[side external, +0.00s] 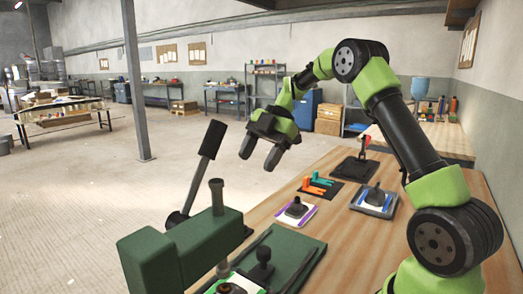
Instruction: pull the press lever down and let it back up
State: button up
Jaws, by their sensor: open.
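The press (185,248) is a green machine at the lower left, at the near end of the wooden table. Its lever (197,175) has a thick black grip and stands raised, tilted up to the right. A grey post (217,197) rises from the press head. My gripper (259,158) is open and empty, pointing down above the far side of the table. In the picture it is to the right of the lever's grip and apart from it. The depth between them is hard to judge.
On the table (335,237) lie a pad with a dark knob (297,207), another knobbed pad (375,199), orange and teal pieces (318,185) and a dark plate with a red-topped stick (364,150). A green base (295,255) lies beside the press. Bare wood shows at the table's middle.

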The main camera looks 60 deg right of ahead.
jog(key=shift+v, duration=0.9)
